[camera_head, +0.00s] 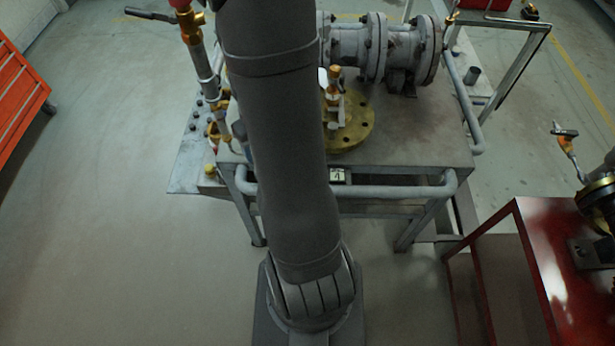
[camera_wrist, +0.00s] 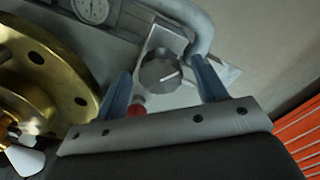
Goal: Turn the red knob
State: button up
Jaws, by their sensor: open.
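A small red knob (camera_wrist: 136,110) shows in the wrist view, low and close to my left finger, partly cut off by my gripper's base. A larger grey round knob (camera_wrist: 158,72) with a white pointer line sits above it on a pale plate. My gripper (camera_wrist: 161,67) is open, with one blue-grey finger on each side of the grey knob in the picture. I cannot tell whether a finger touches anything. In the head view my arm hides the gripper and both of these knobs.
A brass flange (camera_wrist: 42,75) lies close on the left in the wrist view, with a dial gauge (camera_wrist: 92,9) above it. A grey pipe rail (camera_wrist: 200,25) curves by the plate. In the head view a grey workbench (camera_head: 425,150) carries pipework; a red table (camera_head: 525,270) stands right.

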jog(key=c, duration=0.3)
jog(key=shift+w+r+n, duration=0.15)
jog(key=shift+r+n, duration=0.15)
jog(key=shift+n, duration=0.1)
jog(key=w+r+n, duration=0.5)
jog(key=r+n, duration=0.1)
jog(key=r, duration=0.2)
jog(key=w+r+n, duration=0.4)
jog(key=r+n, duration=0.1)
jog(key=r, duration=0.3)
jog(key=f, duration=1.7)
jog(key=shift+w+a+f, duration=0.1)
jog(key=shift+w+f, duration=0.05)
jog(key=shift+w, duration=0.05)
jog(key=shift+c, duration=0.4)
jog(key=c, duration=0.9)
